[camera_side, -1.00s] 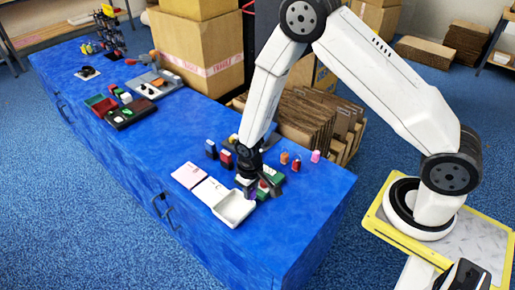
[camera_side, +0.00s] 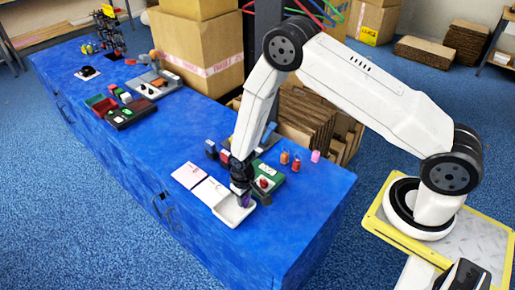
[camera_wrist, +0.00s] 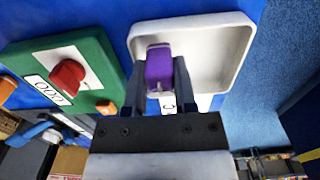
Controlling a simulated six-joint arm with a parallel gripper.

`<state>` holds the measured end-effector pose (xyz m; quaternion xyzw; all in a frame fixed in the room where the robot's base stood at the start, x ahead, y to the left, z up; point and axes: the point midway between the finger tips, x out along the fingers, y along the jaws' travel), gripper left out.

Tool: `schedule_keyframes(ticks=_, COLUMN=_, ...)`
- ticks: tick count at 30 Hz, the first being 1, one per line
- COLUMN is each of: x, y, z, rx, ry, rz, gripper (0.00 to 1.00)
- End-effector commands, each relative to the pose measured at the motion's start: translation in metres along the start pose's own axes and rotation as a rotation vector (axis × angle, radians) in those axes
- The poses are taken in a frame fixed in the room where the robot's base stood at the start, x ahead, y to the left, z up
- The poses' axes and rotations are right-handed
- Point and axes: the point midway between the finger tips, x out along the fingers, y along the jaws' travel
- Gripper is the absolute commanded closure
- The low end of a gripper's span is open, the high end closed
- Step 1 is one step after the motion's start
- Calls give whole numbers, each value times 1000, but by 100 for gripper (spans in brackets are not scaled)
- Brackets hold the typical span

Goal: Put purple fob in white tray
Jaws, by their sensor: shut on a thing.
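The purple fob (camera_wrist: 158,66) is between the fingers of my gripper (camera_wrist: 160,90), which is shut on it. In the wrist view a small pale tag with a dark mark shows by the fob. The white tray (camera_wrist: 238,36) lies behind the fob in that view, and the fob overlaps the tray's near left part. In the side view my gripper (camera_side: 242,192) is at the white tray (camera_side: 231,218), over its upper right part. I cannot tell whether the fob touches the tray floor.
A green box with a red knob (camera_wrist: 68,74) sits beside the tray; it also shows in the side view (camera_side: 271,173). Small orange and pink items (camera_side: 315,156) stand at the back right. The blue table's front is clear.

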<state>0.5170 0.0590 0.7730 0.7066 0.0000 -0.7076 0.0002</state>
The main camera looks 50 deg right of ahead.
Motion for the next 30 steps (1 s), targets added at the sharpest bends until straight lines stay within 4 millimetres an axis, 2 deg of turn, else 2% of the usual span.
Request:
schedule_keyframes(ticks=15, x=7, y=0, z=0, rx=0, ry=1, rz=0, gripper=100)
schedule_keyframes(ticks=16, x=8, y=0, z=0, rx=0, ry=2, rz=0, gripper=63)
schedule_keyframes(ticks=19, x=7, y=0, z=0, rx=0, ry=2, rz=0, gripper=31)
schedule_keyframes(ticks=30, x=6, y=0, z=0, rx=0, ry=2, rz=0, gripper=31)
